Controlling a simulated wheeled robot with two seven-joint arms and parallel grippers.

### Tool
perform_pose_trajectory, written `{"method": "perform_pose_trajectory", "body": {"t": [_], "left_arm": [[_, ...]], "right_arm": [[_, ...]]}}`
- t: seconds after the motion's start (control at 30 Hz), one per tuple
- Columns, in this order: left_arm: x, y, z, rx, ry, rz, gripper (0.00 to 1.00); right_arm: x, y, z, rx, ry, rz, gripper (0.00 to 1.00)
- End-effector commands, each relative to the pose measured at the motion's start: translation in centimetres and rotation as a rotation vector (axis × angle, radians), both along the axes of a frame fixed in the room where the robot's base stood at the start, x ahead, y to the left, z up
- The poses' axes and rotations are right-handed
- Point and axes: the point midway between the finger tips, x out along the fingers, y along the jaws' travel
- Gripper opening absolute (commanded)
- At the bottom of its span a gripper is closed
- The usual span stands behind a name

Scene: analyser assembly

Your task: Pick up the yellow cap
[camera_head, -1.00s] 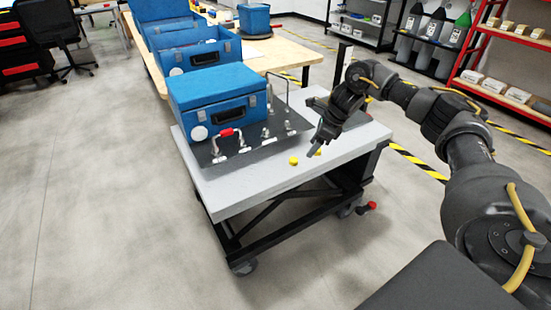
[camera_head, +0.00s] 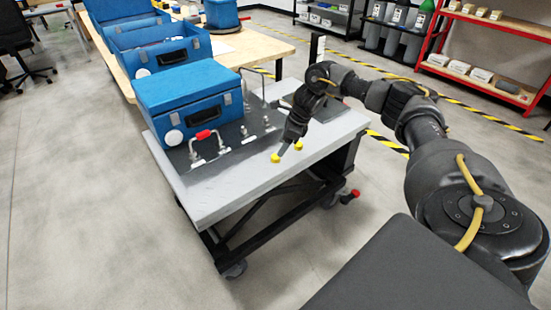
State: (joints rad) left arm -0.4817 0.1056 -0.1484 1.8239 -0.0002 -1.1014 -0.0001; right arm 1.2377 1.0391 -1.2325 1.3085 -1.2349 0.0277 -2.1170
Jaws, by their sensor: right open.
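Two small yellow caps lie on the light grey top of a wheeled cart (camera_head: 215,205). One yellow cap (camera_head: 275,158) is nearer the cart's front edge. The other yellow cap (camera_head: 299,145) is a little farther back and to the right. My right gripper (camera_head: 290,144) points down over the cart with its fingers close to both caps. It is open, and nothing shows held in it. I cannot tell whether a finger touches a cap. My left gripper is not in view.
A blue case (camera_head: 190,100) stands on a dark plate (camera_head: 232,150) with metal clamps on the cart. A wooden table (camera_head: 262,48) with more blue cases is behind it. A red shelf (camera_head: 490,60) stands at the back right. The cart's front strip is clear.

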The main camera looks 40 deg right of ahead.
Motion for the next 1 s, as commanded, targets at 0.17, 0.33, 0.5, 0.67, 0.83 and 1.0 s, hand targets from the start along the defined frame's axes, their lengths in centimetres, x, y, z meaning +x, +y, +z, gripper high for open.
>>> {"method": "perform_pose_trajectory", "body": {"t": [0.17, 0.33, 0.5, 0.67, 0.83, 1.0], "left_arm": [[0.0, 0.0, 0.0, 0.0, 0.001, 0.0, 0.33], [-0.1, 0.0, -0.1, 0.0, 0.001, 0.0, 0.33], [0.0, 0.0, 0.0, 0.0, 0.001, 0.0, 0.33], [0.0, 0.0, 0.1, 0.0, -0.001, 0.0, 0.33], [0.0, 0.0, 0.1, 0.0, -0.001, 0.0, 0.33], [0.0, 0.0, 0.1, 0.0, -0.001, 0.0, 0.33]], "right_arm": [[0.4, 0.6, -1.6, 0.0, 0.004, 0.001, 0.57], [1.1, 1.4, -3.9, 0.002, 0.003, 0.002, 0.57], [1.3, 1.6, -4.8, 0.0, 0.002, 0.002, 0.57], [1.4, 1.6, -4.8, 0.0, 0.002, 0.002, 0.57], [1.4, 1.6, -4.8, 0.001, 0.001, 0.002, 0.4], [1.4, 1.6, -4.8, 0.001, 0.001, 0.002, 0.18]]}}
